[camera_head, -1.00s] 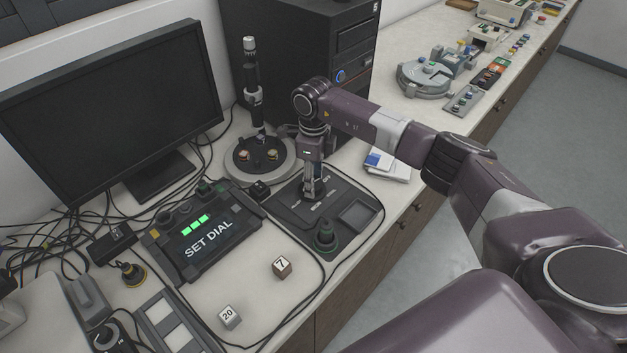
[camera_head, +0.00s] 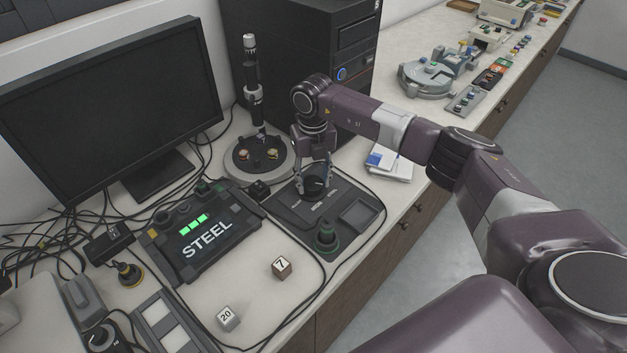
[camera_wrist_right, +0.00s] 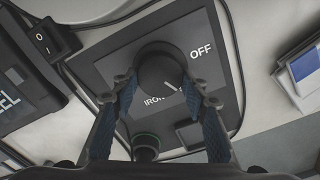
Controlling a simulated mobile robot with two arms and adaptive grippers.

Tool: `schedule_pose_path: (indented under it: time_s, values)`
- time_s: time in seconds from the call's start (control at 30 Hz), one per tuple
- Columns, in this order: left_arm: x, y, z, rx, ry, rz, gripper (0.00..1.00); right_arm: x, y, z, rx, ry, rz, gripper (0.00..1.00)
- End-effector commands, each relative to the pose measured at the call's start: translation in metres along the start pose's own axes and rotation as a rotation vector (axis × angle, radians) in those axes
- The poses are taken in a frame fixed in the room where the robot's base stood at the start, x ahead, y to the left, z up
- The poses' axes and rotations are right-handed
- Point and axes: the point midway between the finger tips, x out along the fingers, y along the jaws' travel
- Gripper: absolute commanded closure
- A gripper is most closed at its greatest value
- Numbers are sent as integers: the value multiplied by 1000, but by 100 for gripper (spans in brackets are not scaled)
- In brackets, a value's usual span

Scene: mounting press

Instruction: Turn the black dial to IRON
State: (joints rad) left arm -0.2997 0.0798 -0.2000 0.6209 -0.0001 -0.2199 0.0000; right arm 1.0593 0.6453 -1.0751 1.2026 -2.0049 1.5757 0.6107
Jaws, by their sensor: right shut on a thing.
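The black dial (camera_head: 317,184) is a round knob on a dark control panel (camera_head: 287,203) at the middle of the desk. It also shows in the right wrist view (camera_wrist_right: 160,68), where its white mark points down and right. The label OFF (camera_wrist_right: 201,50) is right of the dial and IRON (camera_wrist_right: 153,100) is below it; lettering between them is partly hidden. My right gripper (camera_head: 314,186) has its fingers on either side of the dial, shut on it. A display box (camera_head: 207,240) reads STEEL with green lit bars. My left gripper is out of view.
A green-ringed knob (camera_head: 325,238) and a recessed square are on the same panel. A round stand (camera_head: 258,160) and a black computer tower (camera_head: 300,70) stand behind. Two number cubes, 7 (camera_head: 281,267) and 20 (camera_head: 228,318), lie in front. Cables run around the panel.

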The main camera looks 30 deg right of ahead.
Motion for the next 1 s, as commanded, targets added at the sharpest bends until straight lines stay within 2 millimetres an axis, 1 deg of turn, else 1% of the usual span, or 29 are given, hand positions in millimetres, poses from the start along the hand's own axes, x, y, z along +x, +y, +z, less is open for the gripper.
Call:
schedule_pose_path:
  time_s: [0.7,1.0]
  values:
    - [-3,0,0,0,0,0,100,-2,2,2,674,-3,0,83]
    - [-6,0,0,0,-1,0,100,-2,2,3,887,-4,1,83]
